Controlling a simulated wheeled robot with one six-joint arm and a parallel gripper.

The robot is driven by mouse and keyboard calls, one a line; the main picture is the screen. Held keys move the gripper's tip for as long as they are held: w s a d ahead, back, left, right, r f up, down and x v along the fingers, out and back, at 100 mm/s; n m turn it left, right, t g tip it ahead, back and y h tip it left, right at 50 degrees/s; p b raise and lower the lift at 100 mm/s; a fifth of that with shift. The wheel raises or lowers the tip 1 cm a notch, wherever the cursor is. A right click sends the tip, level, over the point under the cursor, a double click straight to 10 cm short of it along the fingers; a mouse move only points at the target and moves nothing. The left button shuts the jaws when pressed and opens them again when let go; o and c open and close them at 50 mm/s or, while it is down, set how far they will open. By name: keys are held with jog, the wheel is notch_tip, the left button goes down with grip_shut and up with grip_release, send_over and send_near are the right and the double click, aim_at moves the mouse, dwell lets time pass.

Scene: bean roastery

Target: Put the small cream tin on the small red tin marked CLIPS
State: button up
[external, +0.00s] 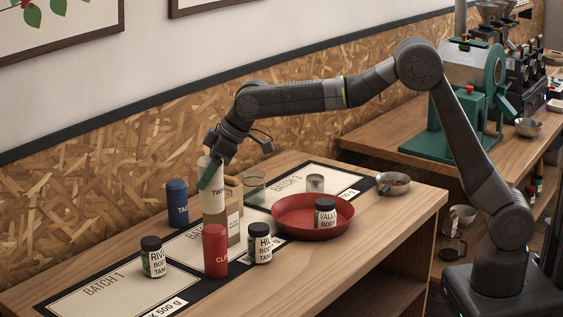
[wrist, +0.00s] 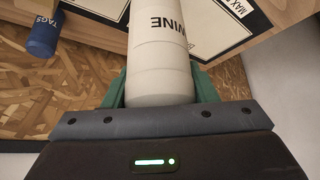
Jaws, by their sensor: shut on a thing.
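The cream tin (external: 213,199) marked TWINE is upright in my gripper (external: 211,176). The wrist view also shows the cream tin (wrist: 160,50), with my gripper's green fingers (wrist: 160,88) on both sides of it. My gripper is shut on it. The red tin (external: 216,255) marked CLIPS stands upright on the table and lines up directly below the cream tin in the external view. The red tin is hidden in the wrist view.
A blue TAGS tin (external: 177,204) stands to the left. Labelled dark-lidded jars (external: 153,262) (external: 260,248) flank the red tin. A cardboard box (external: 234,225) is close behind. A red dish (external: 290,226) holding a jar (external: 325,213) lies to the right.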

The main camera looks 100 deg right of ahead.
aim_at(208, 190)
jog(key=shift+f, duration=2.5)
jog(key=o, duration=1.1)
jog(key=shift+o, duration=0.2)
jog(key=shift+p, duration=0.3)
jog(key=shift+s+r, duration=0.1)
jog(key=shift+r, duration=0.15)
jog(key=b+v, duration=0.2)
jog(key=v, duration=0.9)
jog(key=shift+s+r, duration=0.15)
jog(key=shift+r, duration=0.15)
jog(key=shift+a, duration=0.1)
